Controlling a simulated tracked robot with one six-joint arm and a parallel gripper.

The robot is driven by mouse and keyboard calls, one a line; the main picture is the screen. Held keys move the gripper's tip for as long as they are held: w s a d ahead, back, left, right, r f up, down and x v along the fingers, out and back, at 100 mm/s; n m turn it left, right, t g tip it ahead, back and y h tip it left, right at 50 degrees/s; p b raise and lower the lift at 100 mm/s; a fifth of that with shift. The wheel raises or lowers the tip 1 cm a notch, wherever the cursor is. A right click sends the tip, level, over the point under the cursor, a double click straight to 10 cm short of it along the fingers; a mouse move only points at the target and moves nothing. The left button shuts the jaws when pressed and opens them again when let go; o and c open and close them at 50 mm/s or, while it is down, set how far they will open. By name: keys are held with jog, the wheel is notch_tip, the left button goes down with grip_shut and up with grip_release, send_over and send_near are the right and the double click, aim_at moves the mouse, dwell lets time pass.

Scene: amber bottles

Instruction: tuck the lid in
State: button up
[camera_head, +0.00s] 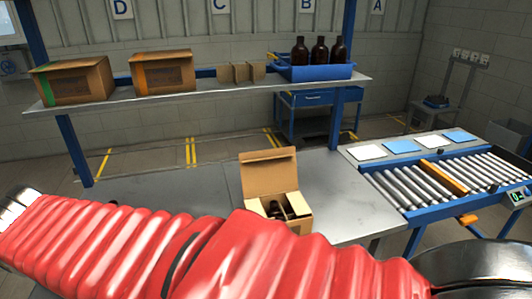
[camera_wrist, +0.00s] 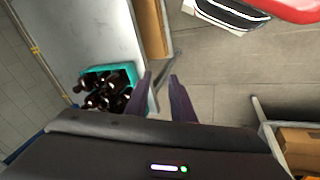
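A small cardboard box (camera_head: 297,225) stands on the grey workbench, right of the picture's middle in the head view. Its lid (camera_head: 269,172) is up, rising from the back edge and leaning slightly back. Dark bottles (camera_head: 275,208) show inside the open box. The front of the box is partly hidden behind my red arm. My gripper (camera_wrist: 161,78) shows in the wrist view with its two dark purple fingers apart and only floor between them. It is not seen in the head view. I cannot identify the lid in the wrist view.
A shelf (camera_head: 190,96) holds two cartons (camera_head: 75,81) (camera_head: 164,72), dividers (camera_head: 241,73) and a blue crate (camera_head: 315,72) of amber bottles. A roller conveyor (camera_head: 420,192) is at right. The bench (camera_head: 185,190) left of the box is clear. A teal crate (camera_wrist: 126,74) of bottles shows in the wrist view.

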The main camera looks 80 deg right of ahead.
jog(key=w+d+n+g+h, duration=0.1)
jog(key=d+n+g+h, duration=0.2)
jog(key=d, duration=1)
jog(key=n+g+h, duration=0.3)
jog(key=n+g, duration=0.2)
jog(key=g, duration=1)
send_near(265, 152)
jog(key=v, duration=0.4)
jog(key=shift+d+f, duration=0.3)
jog(key=shift+s, duration=0.15)
jog(key=x, duration=1.3)
jog(key=shift+s+d+r, duration=0.1)
jog(key=shift+s+r, duration=0.1)
jog(key=shift+s, duration=0.15)
grip_shut()
